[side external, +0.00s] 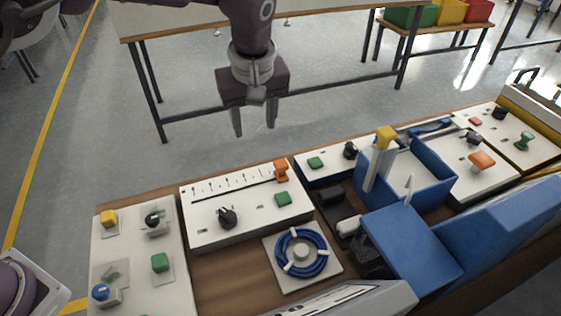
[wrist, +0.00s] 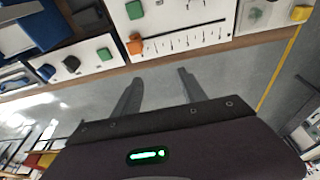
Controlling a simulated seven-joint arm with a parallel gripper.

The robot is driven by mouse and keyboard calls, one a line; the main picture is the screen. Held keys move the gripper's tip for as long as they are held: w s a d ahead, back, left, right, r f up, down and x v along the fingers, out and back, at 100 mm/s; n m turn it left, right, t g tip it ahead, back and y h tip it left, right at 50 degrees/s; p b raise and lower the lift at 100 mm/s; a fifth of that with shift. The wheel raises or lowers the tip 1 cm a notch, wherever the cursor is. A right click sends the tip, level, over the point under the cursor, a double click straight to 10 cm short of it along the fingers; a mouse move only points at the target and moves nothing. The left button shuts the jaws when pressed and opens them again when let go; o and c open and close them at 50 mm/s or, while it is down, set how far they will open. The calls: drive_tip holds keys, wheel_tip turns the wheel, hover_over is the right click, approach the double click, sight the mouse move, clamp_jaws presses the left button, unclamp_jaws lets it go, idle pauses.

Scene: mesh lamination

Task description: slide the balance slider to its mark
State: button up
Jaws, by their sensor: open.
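The balance slider appears to be the orange knob (side external: 281,172), at the right end of a dark slot with a row of tick marks on a white panel (side external: 205,233). In the wrist view the orange knob (wrist: 135,43) is at the left end of that scale. Which tick is its mark cannot be read. My gripper (side external: 255,130) is open and empty, its fingers pointing down, above and behind the panel, apart from the knob. In the wrist view my gripper's fingertips (wrist: 160,78) stop short of the panel's edge.
The panel also has a black dial (side external: 228,217) and a green button (side external: 283,199). A blue cable coil (side external: 302,253) lies in front. A blue bin (side external: 430,178) with a yellow-topped post (side external: 385,138) stands to the right. Another control panel (side external: 125,285) is at left.

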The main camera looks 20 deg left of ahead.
drive_tip(key=y, duration=0.1)
hover_over(281, 162)
drive_tip(key=s+d, duration=0.2)
wheel_tip(281, 162, down, 6)
drive_tip(key=f, duration=0.1)
drive_tip(key=shift+t, duration=0.4)
drive_tip(key=x, duration=0.6)
drive_tip(key=shift+w+a, duration=0.2)
drive_tip(key=shift+a, duration=0.15)
clamp_jaws()
